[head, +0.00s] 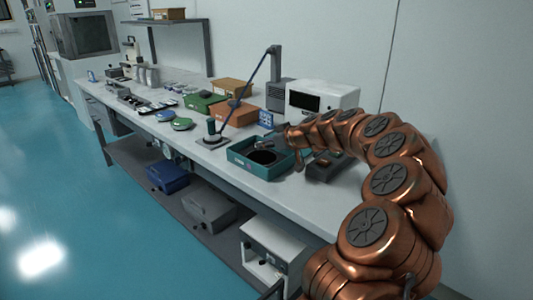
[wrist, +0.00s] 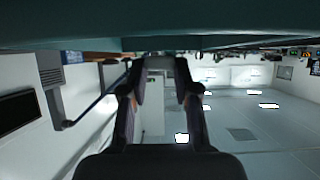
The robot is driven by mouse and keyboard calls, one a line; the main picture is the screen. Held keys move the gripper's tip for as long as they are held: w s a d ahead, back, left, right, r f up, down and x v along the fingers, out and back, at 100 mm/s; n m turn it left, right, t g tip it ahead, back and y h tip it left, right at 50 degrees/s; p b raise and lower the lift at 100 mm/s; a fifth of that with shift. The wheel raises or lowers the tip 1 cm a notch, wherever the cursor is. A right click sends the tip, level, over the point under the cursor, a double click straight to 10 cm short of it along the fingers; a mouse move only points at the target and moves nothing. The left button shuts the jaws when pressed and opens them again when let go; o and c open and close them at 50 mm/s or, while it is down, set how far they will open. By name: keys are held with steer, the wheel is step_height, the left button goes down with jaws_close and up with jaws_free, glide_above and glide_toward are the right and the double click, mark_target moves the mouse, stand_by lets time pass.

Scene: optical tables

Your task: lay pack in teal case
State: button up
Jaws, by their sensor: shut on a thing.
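The teal case (head: 246,166) stands open on the bench, in front of my arm. A dark round shape (head: 263,157) shows inside it; I cannot tell whether it is the pack. My gripper (head: 264,143) reaches in from the right over the case's far side. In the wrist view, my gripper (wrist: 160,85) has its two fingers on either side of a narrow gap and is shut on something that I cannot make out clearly. A teal band (wrist: 150,40), likely the case, crosses the top of that upside-down view close to the fingers.
A dark device (head: 326,167) stands right of the case. A lamp base (head: 213,140) stands left of the case. The bench front edge is close.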

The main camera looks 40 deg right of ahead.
steer(key=shift+f, duration=1.75)
steer(key=shift+f, duration=0.15)
steer(key=o, duration=0.8)
steer(key=shift+o, duration=0.2)
